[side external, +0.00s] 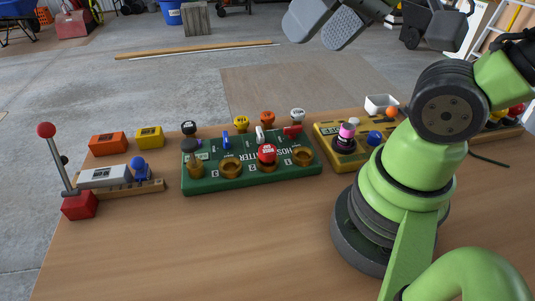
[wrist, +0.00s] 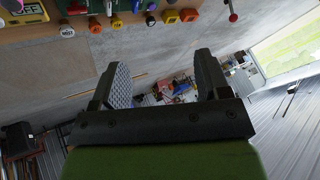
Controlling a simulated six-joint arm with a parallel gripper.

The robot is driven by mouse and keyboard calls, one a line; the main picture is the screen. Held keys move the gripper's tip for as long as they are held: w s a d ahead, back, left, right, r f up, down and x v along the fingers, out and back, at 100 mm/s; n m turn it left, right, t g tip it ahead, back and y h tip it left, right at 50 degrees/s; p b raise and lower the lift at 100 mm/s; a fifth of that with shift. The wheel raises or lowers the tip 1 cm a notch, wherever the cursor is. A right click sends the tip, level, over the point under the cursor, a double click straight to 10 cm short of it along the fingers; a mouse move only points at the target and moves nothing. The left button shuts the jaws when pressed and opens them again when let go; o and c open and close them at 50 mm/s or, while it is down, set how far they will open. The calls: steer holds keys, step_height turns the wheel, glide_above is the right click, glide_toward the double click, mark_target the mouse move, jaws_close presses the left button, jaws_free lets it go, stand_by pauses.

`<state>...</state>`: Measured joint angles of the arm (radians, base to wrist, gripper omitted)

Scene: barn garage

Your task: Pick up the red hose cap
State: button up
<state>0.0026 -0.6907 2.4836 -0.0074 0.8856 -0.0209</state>
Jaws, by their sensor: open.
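The red hose cap (side external: 267,153) sits on a brass outlet of the green board (side external: 215,184), in the front row, third from the left in the side view. It has small white lettering on its top. My gripper (side external: 318,27) is raised high at the top of the side view, well above and beyond the board, and far from the cap. Its two textured grey fingers are apart with nothing between them. In the wrist view the gripper (wrist: 162,62) is open and faces the floor and far garage. I cannot make out the red cap there; the board is cut off at the top edge.
Black (side external: 189,128), yellow (side external: 241,122), orange (side external: 267,118) and white (side external: 298,115) caps stand along the board's back. A red-knobbed lever (side external: 46,130) rises at left. A yellow board (side external: 325,130) and white bin (side external: 381,103) stand right. The front table is clear.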

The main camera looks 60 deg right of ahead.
steer(key=w+d+f+n+g+h, duration=0.1)
steer(key=w+d+f+n+g, duration=0.15)
steer(key=w+f, duration=0.4)
steer(key=n+g, duration=0.3)
steer(key=g, duration=0.1)
glide_above(267, 149)
step_height(267, 149, down, 9)
steer(key=shift+n+h, duration=0.25)
steer(key=shift+h, duration=0.15)
step_height(267, 149, down, 11)
steer(key=shift+r, duration=0.1)
steer(key=shift+c, duration=0.4)
steer(key=c, duration=0.9)
